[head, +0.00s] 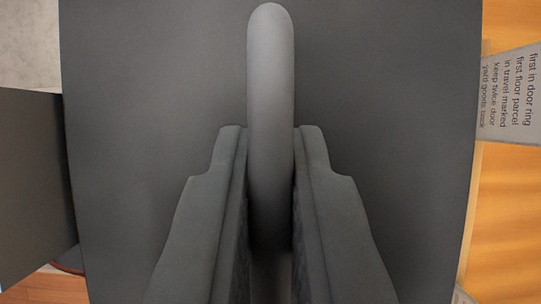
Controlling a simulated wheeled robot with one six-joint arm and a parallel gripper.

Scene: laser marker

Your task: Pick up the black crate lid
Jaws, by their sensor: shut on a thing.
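The black crate lid (150,120) fills most of the head view as a broad flat dark panel. A rounded grey handle bar (270,70) stands up from its middle and runs up the picture. My gripper (271,140) is shut on this handle, with one finger against each side. What lies directly beneath the lid is hidden.
A dark flat panel (35,185) stands at the left, beside the lid's edge. A grey printed label (515,95) and an orange wood-like surface (510,215) show at the right. A pale grey surface (28,45) is at the upper left.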

